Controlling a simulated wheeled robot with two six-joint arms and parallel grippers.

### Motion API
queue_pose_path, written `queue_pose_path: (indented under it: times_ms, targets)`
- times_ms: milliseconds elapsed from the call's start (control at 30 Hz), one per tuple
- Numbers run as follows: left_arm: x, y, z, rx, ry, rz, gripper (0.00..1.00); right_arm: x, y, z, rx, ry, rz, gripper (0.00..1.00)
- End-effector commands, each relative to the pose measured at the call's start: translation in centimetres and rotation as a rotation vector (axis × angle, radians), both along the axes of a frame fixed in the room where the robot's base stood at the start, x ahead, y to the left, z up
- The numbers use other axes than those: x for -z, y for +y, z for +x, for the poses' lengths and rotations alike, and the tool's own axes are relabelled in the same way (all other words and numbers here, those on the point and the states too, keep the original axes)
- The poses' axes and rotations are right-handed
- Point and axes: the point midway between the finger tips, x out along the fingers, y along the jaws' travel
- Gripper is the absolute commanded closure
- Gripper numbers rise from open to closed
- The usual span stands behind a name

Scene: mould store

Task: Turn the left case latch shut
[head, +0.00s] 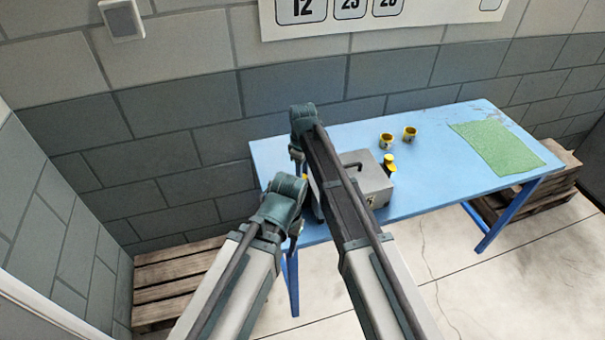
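A grey case (372,184) with a dark handle on its lid stands near the left end of the blue table. A small yellow mark shows low on its front, too small to make out. My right arm crosses in front of the case and hides its left part. The left latch cannot be made out. Both my arms reach up over the table's left end. Their outer links fold down behind the upper links, and neither gripper's fingers can be seen.
On the blue table (435,188) are two yellow tins (386,141) (409,133), a yellow-topped item (389,162) close by the case and a green mat (497,147). Wooden pallets (170,285) (530,200) lie on the floor at left and right. A block wall stands behind.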

Motion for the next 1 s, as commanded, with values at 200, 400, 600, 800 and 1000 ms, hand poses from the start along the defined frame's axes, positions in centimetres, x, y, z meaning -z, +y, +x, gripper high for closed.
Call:
queue_pose_path:
  times_ms: [200, 400, 600, 800, 1000]
  targets:
    - [0.00, 0.00, 0.00, 0.000, 0.000, 0.000, 0.48, 0.00, 0.00, 0.01, 0.020, 0.000, 0.000, 1.00]
    - [0.01, 0.00, 0.00, 0.000, 0.000, 0.000, 0.48, 0.01, 0.00, 0.00, 0.110, 0.000, 0.000, 1.00]
    - [0.01, 0.00, 0.00, 0.000, 0.000, 0.000, 0.48, 0.01, 0.00, 0.01, 0.276, 0.000, 0.000, 1.00]
    - [0.01, 0.00, 0.00, 0.000, 0.000, 0.000, 0.48, 0.01, 0.00, 0.01, 0.468, 0.000, 0.000, 1.00]
    - [0.01, 0.00, 0.00, 0.000, 0.000, 0.000, 0.48, 0.01, 0.00, 0.01, 0.658, 0.000, 0.000, 1.00]
